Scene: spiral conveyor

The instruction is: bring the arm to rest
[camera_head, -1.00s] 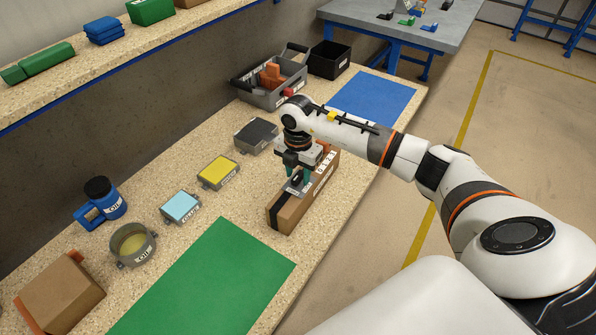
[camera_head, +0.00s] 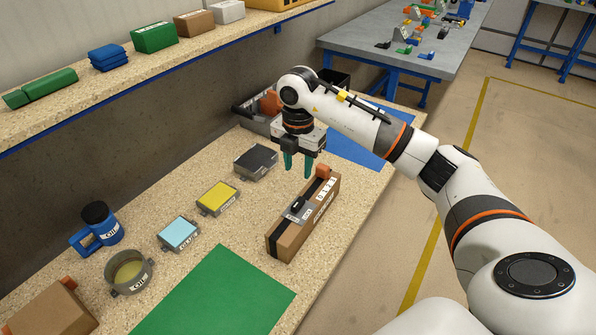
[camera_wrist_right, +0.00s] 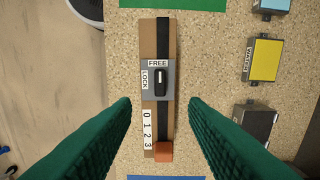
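My right gripper (camera_head: 299,165) is open and empty above the long cardboard box. Its green fingers also show in the right wrist view (camera_wrist_right: 160,105), spread on both sides of the box with nothing between them. The box (camera_head: 288,238) lies on the speckled bench and has a black strap, an orange end piece, a 0 1 2 3 scale and a grey plate (camera_wrist_right: 150,82) marked FREE and LOCK. A dark slider sits on that plate. My left gripper is not in view.
A green mat (camera_head: 215,295) and a blue mat (camera_head: 350,153) lie on the bench. Yellow (camera_head: 217,196), light blue (camera_head: 178,231) and dark (camera_head: 255,160) lidded boxes stand left of the cardboard box. A grey bin (camera_head: 252,122) is behind my arm.

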